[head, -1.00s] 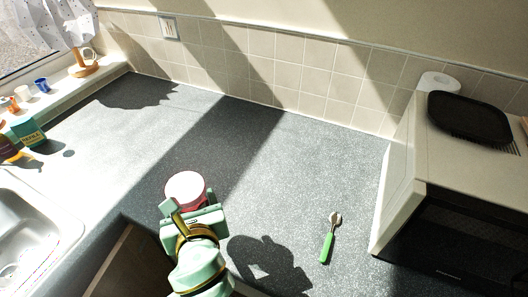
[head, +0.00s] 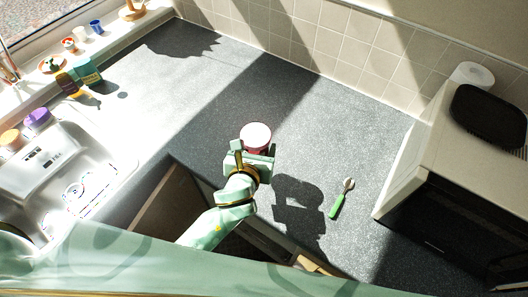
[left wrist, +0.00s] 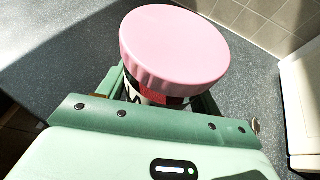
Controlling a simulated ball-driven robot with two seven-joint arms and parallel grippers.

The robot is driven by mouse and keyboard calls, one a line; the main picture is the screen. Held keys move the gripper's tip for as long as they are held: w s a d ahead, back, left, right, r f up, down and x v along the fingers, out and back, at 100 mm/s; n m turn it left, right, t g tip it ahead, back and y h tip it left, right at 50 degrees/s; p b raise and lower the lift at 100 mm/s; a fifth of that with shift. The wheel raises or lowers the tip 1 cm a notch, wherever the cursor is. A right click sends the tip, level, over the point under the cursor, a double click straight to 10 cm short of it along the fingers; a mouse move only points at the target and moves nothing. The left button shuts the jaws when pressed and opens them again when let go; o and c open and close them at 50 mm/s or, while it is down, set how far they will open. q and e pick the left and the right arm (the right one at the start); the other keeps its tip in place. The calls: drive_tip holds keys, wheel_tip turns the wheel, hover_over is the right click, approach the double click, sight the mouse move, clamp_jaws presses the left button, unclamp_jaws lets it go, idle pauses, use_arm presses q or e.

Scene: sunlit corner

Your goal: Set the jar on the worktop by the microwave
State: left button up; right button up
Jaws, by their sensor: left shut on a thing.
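The jar (head: 256,135) has a pale pink lid and a red-edged body. My left gripper (head: 254,153) is shut around its body. Its shadow falls apart to the right on the grey speckled worktop (head: 320,120), so the jar appears held above the surface near the front edge. In the left wrist view the lid (left wrist: 175,45) fills the top middle, and the left gripper's jaws (left wrist: 165,100) hide most of the labelled body. My right gripper is out of view.
A green-handled spoon (head: 341,199) lies on the worktop between jar and microwave. A black tray (head: 490,115) and a paper roll (head: 473,75) sit on top of the microwave. The sink (head: 50,165) is at the left, with a teal box (head: 87,72) behind it.

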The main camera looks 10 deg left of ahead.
use_arm(q)
drive_tip(key=w+f, duration=0.1)
drive_tip(key=w+f+b, duration=0.1)
drive_tip(key=f, duration=0.1)
drive_tip(key=w+f+b, duration=0.1)
drive_tip(key=f, duration=0.1)
drive_tip(key=shift+w+d, duration=0.35)
drive_tip(key=shift+f+b, duration=0.85)
drive_tip(key=shift+f, duration=0.8)
drive_tip(key=o, duration=1.2)
drive_tip(key=shift+r, duration=0.2)
drive_tip(key=p+v, duration=0.2)
drive_tip(key=v, duration=1)
